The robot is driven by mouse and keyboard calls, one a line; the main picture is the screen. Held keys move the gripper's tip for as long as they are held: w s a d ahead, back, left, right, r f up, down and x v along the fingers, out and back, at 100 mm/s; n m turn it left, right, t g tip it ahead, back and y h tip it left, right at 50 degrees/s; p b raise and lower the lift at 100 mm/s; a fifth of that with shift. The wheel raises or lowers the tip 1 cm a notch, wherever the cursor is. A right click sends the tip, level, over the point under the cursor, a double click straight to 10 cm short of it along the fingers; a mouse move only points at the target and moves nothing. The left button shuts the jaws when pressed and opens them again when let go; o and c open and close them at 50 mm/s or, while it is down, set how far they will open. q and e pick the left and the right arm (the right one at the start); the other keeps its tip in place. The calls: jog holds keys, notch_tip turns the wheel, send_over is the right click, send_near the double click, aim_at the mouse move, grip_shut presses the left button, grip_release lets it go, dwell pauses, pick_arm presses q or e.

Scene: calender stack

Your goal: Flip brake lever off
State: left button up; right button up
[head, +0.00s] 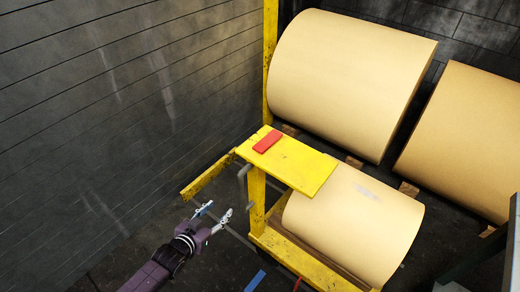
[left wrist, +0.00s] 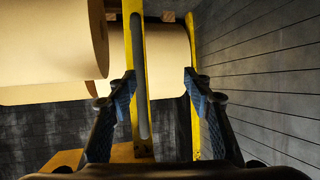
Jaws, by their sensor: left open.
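My left gripper (head: 216,213) is open and empty at the lower middle of the head view, left of a yellow frame. A grey rod-like handle (head: 243,172), which may be the brake lever, sticks out from the frame's yellow post, up and right of the gripper and apart from it. In the left wrist view a long grey bar (left wrist: 140,85) runs upright in front of a yellow beam. It shows between the open fingers (left wrist: 158,82), nearer the left one; contact cannot be told. My right gripper is not in view.
A yellow plate (head: 308,172) with a red block (head: 267,141) tops the post (head: 257,198). A yellow beam (head: 208,176) juts left towards the grey plank wall (head: 110,100). Large tan rolls (head: 345,85) fill the right side. A blue strip (head: 255,281) shows low down.

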pick_arm(q)
jog(key=w+d+r+m+t+h, duration=0.1)
jog(key=w+d+r+h, duration=0.15)
jog(key=r, duration=0.45)
jog(key=w+d+r+m+t+h, duration=0.1)
jog(key=d+r, duration=0.3)
jog(key=r, duration=0.3)
jog(key=h, duration=0.3)
send_near(257, 150)
jog(key=x, duration=0.4)
jog(key=shift+m+y, duration=0.25)
jog(key=shift+m, duration=0.15)
jog(key=x, duration=0.7)
jog(key=shift+w+d, duration=0.15)
jog(key=shift+d, duration=0.05)
